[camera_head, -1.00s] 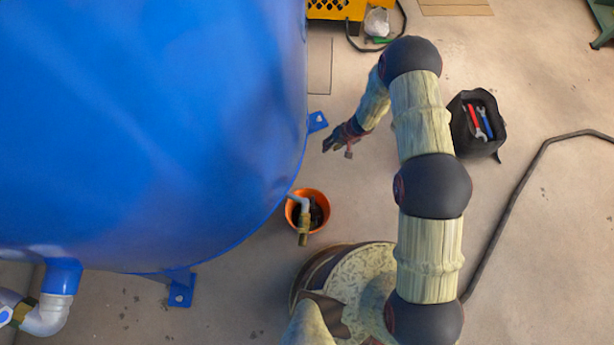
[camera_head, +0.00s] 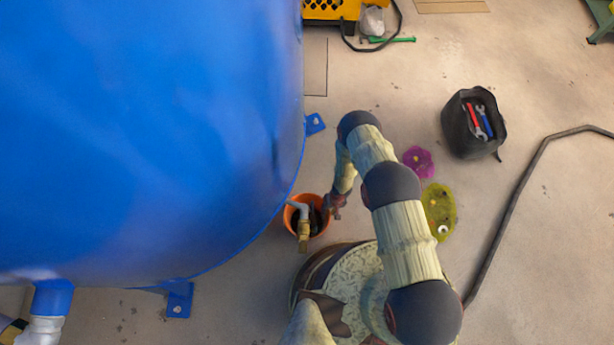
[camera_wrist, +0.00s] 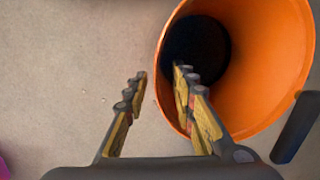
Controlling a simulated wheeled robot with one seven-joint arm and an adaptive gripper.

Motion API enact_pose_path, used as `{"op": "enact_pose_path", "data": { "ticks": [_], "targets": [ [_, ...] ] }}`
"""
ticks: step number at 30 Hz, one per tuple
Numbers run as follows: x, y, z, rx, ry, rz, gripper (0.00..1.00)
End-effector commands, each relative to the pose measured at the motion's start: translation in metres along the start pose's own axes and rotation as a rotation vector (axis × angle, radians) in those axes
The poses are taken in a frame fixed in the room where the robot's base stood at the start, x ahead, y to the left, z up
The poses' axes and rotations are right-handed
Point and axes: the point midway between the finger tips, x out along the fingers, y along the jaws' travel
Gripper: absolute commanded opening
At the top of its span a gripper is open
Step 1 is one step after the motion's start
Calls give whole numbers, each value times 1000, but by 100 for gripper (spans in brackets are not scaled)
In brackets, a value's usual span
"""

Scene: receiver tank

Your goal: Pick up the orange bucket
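The orange bucket (camera_head: 316,222) stands on the floor beside the blue tank, under a pipe with a brass valve end (camera_head: 304,228). Dark contents show inside it. In the wrist view the bucket (camera_wrist: 263,60) fills the upper right, with its open mouth and dark bottom visible. My gripper (camera_wrist: 160,82) is open there. Its right finger overlaps the bucket's mouth and its left finger is over bare floor outside, with the near rim between them. I cannot tell whether the fingers touch the wall. In the head view my gripper (camera_head: 334,203) is at the bucket's right edge.
The blue tank (camera_head: 150,120) fills the left, with a foot bracket (camera_head: 315,124) near the bucket. A black tool bag (camera_head: 460,135), a purple patch (camera_head: 418,161), a yellow-green patch (camera_head: 438,208) and a dark hose (camera_head: 508,205) lie right.

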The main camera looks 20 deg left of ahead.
Motion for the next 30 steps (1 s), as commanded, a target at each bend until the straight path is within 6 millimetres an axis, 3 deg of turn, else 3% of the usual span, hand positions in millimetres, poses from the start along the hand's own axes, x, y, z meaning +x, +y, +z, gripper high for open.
{"op": "enact_pose_path", "data": {
  "ticks": [11, 21, 30],
  "targets": [
    [47, 0, 4, 0, 0, -1, 26],
    [49, -1, 4, 1, 1, -1, 26],
    [49, 0, 4, 1, 1, -1, 9]
  ]
}}
